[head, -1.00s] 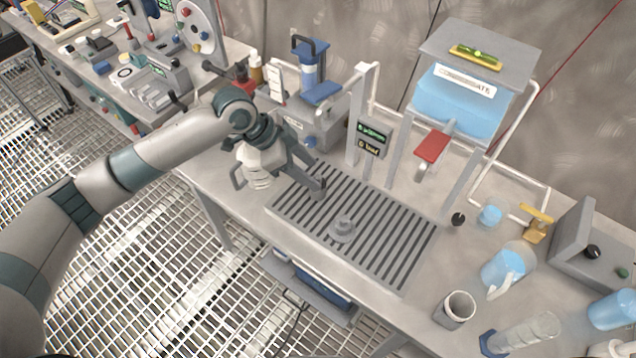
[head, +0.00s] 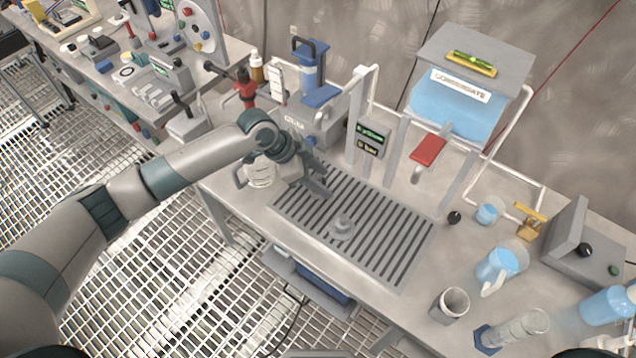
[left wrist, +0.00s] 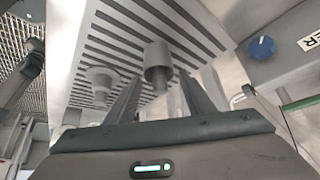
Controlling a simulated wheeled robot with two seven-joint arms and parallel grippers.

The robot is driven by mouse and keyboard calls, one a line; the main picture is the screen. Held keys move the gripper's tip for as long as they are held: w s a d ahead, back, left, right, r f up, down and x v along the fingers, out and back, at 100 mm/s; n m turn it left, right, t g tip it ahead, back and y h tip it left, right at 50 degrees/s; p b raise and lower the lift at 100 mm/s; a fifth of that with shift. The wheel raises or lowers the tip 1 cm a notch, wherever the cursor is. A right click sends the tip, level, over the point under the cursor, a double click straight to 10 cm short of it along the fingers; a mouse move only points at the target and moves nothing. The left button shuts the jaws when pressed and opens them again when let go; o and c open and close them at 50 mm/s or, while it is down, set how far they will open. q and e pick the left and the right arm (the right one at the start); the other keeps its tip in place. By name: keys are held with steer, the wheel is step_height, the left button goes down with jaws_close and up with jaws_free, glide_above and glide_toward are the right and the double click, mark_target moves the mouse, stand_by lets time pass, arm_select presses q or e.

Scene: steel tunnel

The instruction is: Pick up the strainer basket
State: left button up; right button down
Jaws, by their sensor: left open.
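A small grey stepped piece with a knob on top, which I take as the strainer basket (head: 342,230), sits on the slotted drain grate (head: 402,274). My left gripper (head: 318,186) is open above the grate's back-left part, angled down, up and left of the basket in the head view. In the left wrist view a grey cylinder with a narrow stem, apparently the basket (left wrist: 158,60), shows between the open fingers, apart from them. A paler stepped shape (left wrist: 102,80) lies left of it; I cannot tell what it is. My right gripper is not in view.
A white jug (head: 259,174) stands left of the grate. A grey post (head: 361,112) and the condensate tank (head: 455,105) rise behind the grate.

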arm_select(q)
steer(key=shift+p+x, duration=0.3)
steer(key=shift+x, duration=1.05)
steer(key=c, duration=1)
steer(key=shift+r, duration=0.2)
